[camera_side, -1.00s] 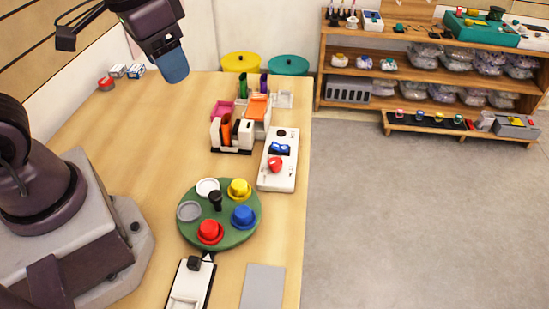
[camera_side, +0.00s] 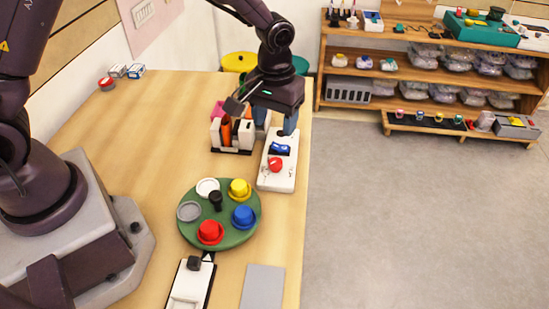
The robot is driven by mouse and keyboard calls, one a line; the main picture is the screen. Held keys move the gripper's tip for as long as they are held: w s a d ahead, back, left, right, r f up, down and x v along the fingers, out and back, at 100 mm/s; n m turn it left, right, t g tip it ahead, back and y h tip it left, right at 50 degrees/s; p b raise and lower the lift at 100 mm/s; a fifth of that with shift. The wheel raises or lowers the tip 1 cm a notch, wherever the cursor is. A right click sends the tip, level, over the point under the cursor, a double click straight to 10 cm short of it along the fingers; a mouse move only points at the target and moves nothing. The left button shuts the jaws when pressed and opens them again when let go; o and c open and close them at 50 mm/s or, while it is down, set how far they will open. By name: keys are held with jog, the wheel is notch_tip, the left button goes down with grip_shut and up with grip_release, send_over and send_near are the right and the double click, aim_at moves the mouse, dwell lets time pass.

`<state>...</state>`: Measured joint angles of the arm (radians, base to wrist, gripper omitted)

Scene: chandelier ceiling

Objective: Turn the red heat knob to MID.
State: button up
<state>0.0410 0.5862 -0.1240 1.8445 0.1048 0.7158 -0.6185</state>
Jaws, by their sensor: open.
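The red heat knob (camera_side: 275,165) sits on a white control panel (camera_side: 277,184) near the right edge of the table. A blue switch or knob (camera_side: 279,149) is just behind it on the same panel. Any markings around the red knob are too small to read. My gripper (camera_side: 276,128) points down over the far end of the panel, behind the red knob and apart from it. Its blue-grey fingers are spread, with nothing visible between them. The far end of the panel is partly hidden by the gripper.
A green round tray (camera_side: 219,228) with coloured knobs stands in front of the panel. A holder (camera_side: 232,138) with orange items is left of the gripper. A white device (camera_side: 190,285) and a grey plate (camera_side: 262,287) lie at the front. The table's left middle is clear.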

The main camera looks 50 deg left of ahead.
aim_at(274, 162)
notch_tip(274, 162, down, 11)
jog(key=shift+f, duration=0.1)
dwell(0.3)
jog(key=c, duration=0.9)
jog(key=shift+m, duration=0.4)
jog(key=m, duration=0.3)
jog(key=shift+a+m, duration=0.1)
jog(key=shift+m, duration=2.4)
